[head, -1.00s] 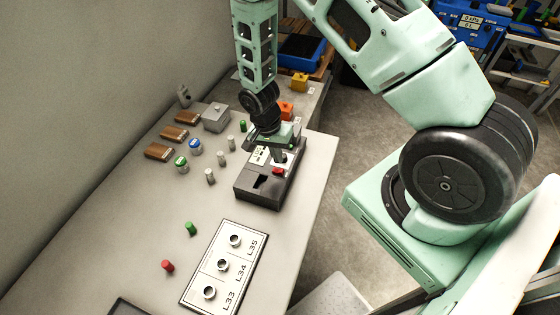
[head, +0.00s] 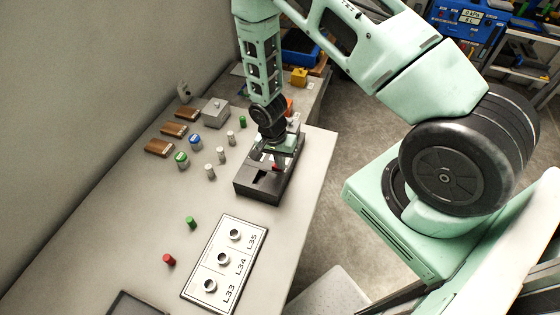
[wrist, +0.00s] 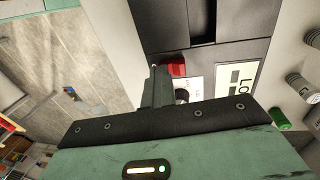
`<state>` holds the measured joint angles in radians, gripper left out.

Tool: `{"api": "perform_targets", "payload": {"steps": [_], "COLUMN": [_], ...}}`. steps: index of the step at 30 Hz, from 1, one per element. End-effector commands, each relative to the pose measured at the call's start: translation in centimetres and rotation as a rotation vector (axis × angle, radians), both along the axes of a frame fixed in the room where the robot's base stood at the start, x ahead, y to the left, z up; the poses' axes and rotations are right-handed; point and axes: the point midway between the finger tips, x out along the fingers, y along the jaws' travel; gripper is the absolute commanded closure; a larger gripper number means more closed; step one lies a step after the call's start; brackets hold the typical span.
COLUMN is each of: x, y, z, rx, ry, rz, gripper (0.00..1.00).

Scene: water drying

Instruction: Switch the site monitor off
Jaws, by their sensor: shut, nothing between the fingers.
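The site monitor appears to be the dark grey box (head: 258,188) near the right edge of the bench, with a recessed slot on top. Its small red switch (wrist: 176,67) shows clearly in the wrist view and is partly covered in the head view. A white label (wrist: 236,85) lies beside it on the box. My gripper (wrist: 156,73) is shut and empty, pointing down over the box. Its fingertips are close beside the red switch; I cannot tell whether they touch it. The gripper also shows in the head view (head: 277,160).
A white panel (head: 190,287) marked L33, L34, L35 with three round sockets lies nearer. Green (head: 191,222) and red (head: 169,259) pegs stand left of it. Grey cylinders, blue and green-capped jars (head: 182,160), brown blocks and a grey box (head: 215,113) stand to the left.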

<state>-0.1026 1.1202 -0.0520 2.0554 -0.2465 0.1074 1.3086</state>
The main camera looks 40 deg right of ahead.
Motion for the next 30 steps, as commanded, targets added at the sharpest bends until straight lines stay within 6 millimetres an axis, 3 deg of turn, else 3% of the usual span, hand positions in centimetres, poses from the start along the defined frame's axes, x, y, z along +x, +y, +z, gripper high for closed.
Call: {"api": "perform_targets", "payload": {"steps": [1,30], "x": [0.0,1.5], "y": [0.0,1.1], "z": [-0.8,-0.1], "rx": [0.021,0.018], "ry": [-0.029,-0.027], "rz": [-0.005,0.002], "gripper": [1.0,1.0]}}
